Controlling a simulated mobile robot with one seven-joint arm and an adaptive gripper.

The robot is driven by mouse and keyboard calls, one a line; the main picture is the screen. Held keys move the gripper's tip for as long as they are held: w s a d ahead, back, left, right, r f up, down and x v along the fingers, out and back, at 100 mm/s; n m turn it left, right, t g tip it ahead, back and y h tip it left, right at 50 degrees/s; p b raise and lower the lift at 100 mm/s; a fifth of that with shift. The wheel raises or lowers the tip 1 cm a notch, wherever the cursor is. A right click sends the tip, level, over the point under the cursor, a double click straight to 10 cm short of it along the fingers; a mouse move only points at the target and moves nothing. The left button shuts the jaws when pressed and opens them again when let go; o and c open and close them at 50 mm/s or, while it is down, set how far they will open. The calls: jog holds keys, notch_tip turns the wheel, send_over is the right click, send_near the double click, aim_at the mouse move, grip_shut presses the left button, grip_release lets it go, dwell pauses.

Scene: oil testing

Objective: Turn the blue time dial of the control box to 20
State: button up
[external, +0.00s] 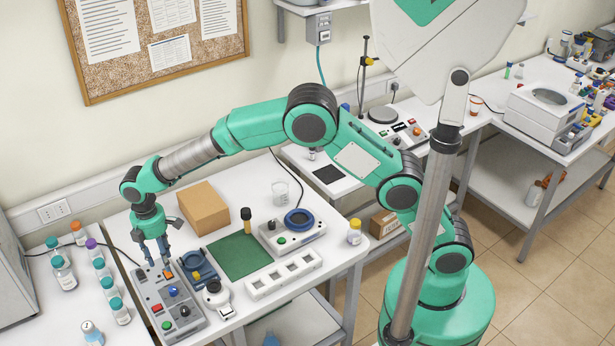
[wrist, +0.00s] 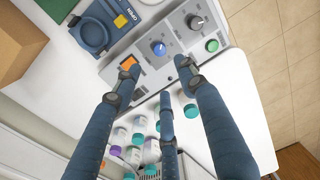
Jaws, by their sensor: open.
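The grey control box (external: 155,291) stands near the table's front left corner. Its blue dial (external: 172,291) sits on the top panel, and in the wrist view the blue dial (wrist: 158,48) has a white pointer mark. I cannot read the scale numbers around it. My gripper (external: 159,262) points down over the far end of the box, with its fingers spread and empty. In the wrist view my gripper (wrist: 156,70) has the dial showing just beyond and between two fingertips, with no visible contact. The orange switch (wrist: 128,62) lies by the left fingertip.
A black knob (wrist: 195,22) and a green button (wrist: 212,45) share the panel. A blue device marked OPEN (wrist: 92,36) stands beside the box. Several capped bottles (external: 108,283) stand to its left. A cardboard box (external: 204,207) is behind, and a green mat (external: 239,255) lies to the right.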

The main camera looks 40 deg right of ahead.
aim_at(172, 288)
jog(key=f, duration=1.3)
jog(key=shift+s+f+b, duration=0.25)
jog(key=shift+b, duration=0.05)
grip_shut()
jog(key=shift+m, duration=0.5)
dwell(0.3)
jog(key=m, duration=1)
jog(key=shift+r+m+p, duration=0.1)
jog(key=shift+m+p, duration=0.3)
dwell(0.4)
